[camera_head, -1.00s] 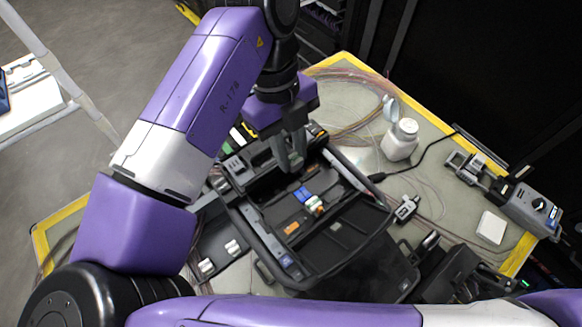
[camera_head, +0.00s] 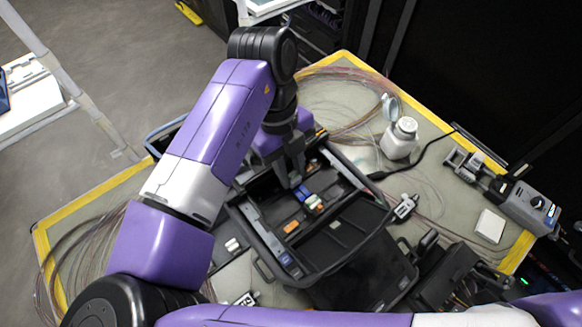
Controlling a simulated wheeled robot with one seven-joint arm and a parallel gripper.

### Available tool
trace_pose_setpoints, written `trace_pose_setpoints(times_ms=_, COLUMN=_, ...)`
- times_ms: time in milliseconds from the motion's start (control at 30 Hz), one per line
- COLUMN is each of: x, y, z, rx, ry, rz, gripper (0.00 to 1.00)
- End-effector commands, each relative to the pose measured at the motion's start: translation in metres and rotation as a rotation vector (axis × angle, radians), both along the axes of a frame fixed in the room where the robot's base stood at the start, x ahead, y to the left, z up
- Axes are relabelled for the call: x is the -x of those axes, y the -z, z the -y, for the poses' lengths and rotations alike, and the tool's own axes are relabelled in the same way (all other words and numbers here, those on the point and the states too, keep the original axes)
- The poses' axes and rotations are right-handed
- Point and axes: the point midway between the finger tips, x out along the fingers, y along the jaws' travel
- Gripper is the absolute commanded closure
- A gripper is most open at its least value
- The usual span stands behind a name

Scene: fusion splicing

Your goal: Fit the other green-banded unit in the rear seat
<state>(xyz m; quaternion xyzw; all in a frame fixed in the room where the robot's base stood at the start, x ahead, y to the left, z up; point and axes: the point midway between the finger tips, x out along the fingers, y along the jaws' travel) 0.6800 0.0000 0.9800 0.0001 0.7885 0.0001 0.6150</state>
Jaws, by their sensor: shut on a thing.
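My gripper (camera_head: 296,181) is low over the open dark case (camera_head: 266,238) on the table, pointing down. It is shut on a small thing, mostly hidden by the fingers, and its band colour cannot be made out. Just to the right of the fingertips is a blue unit (camera_head: 302,193) in the case. Beside the blue unit, to the lower right, is a small unit with green and white (camera_head: 313,203). An orange piece (camera_head: 291,226) lies in the case nearer the camera. The rear seat cannot be told apart; the fingers cover part of that area.
The case's raised bar frame (camera_head: 349,167) surrounds the work area. A white bottle (camera_head: 399,138) and coiled fibres (camera_head: 345,100) stand behind. A grey device (camera_head: 525,204) and a white box (camera_head: 490,226) are at the right. Small white pieces (camera_head: 232,245) lie left of the case.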

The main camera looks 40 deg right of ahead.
Motion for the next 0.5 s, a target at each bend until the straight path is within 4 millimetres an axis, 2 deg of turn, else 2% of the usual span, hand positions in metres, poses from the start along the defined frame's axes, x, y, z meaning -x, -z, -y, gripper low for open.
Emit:
trace_pose_setpoints(times_ms=267, x=-0.0001, y=0.0091, z=-0.0001, rx=0.000, ry=0.000, rz=0.000, gripper=1.00)
trace_pose_setpoints(times_ms=300, x=-0.0002, y=0.0079, z=-0.0002, rx=0.000, ry=0.000, rz=0.000, gripper=0.70)
trace_pose_setpoints(times_ms=400, x=-0.0002, y=0.0077, z=-0.0002, rx=0.000, ry=0.000, rz=0.000, gripper=0.54)
trace_pose_setpoints(times_ms=500, x=-0.0003, y=0.0076, z=0.0003, rx=0.001, ry=0.000, rz=0.001, gripper=0.54)
